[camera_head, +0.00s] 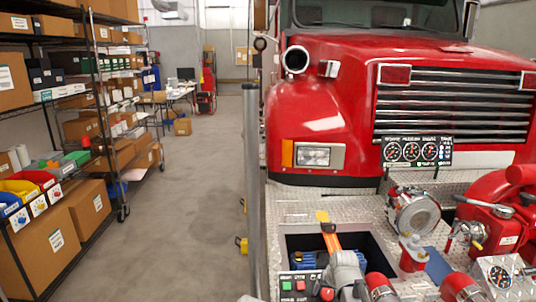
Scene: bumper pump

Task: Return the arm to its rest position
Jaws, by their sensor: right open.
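My right gripper (345,264) shows as a rounded grey shape at the bottom centre, over the near edge of the recess in the fire truck's bumper. It is open. Its fingertips are small and hard to make out. An orange tool handle with a yellow end (329,232) stands up just beyond it, over the recess; I cannot tell whether the two touch. Most of my right arm is outside the picture. My left gripper and left arm are not in view.
A red fire truck (320,110) fills the right side. Its bumper deck holds a chrome-faced fitting (415,212), a gauge panel (411,152), a red pump (500,225) and red-capped fittings (458,286). Shelves with boxes (88,208) line the left.

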